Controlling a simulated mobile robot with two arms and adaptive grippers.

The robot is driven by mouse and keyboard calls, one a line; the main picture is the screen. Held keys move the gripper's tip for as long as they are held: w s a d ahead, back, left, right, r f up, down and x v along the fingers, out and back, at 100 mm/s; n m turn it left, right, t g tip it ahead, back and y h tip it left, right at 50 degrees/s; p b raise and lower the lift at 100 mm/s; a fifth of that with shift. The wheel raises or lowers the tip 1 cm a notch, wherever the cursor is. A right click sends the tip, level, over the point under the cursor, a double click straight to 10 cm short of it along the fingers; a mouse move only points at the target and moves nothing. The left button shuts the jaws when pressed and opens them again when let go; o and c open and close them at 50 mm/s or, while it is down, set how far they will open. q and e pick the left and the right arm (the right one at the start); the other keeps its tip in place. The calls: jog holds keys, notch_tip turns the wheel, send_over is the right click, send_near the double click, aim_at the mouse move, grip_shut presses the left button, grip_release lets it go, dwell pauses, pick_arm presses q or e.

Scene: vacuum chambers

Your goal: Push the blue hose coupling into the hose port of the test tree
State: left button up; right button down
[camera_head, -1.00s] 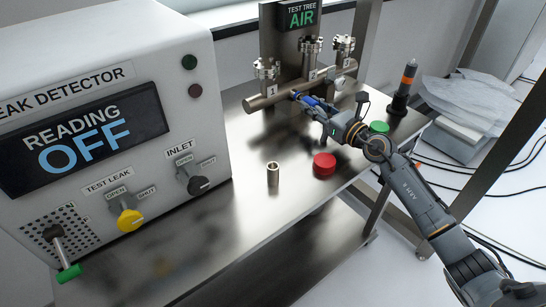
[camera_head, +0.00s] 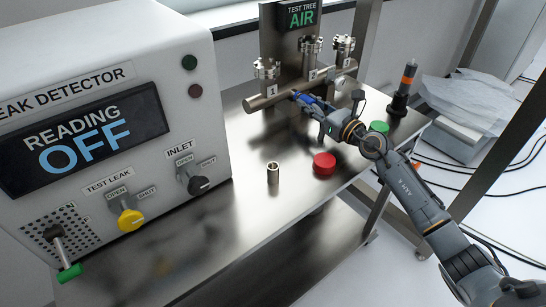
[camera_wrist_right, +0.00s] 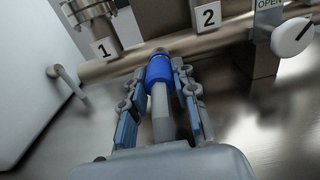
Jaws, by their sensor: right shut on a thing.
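The test tree (camera_head: 271,100) is a horizontal metal pipe with several flanged ports on top, under a sign reading "TEST TREE AIR". My right gripper (camera_head: 306,100) is at the front of the pipe, between labels 1 and 2. In the right wrist view it (camera_wrist_right: 163,92) is shut on the blue hose coupling (camera_wrist_right: 159,69), with a grey stem running back between the fingers. The coupling's far end meets or nearly meets the pipe (camera_wrist_right: 130,62); the hose port is hidden behind it, so I cannot tell how deep it sits. My left gripper is out of view.
The leak detector (camera_head: 115,180) stands at the left, its display reading "OFF". The bench front is mostly clear.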

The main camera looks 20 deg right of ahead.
jog(key=shift+w, duration=0.2)
jog(key=shift+w+a+r, duration=0.1)
dwell(0.5)
jog(key=c, duration=1)
grip_release()
jog(key=shift+w+a, duration=0.1)
jog(key=shift+o, duration=0.2)
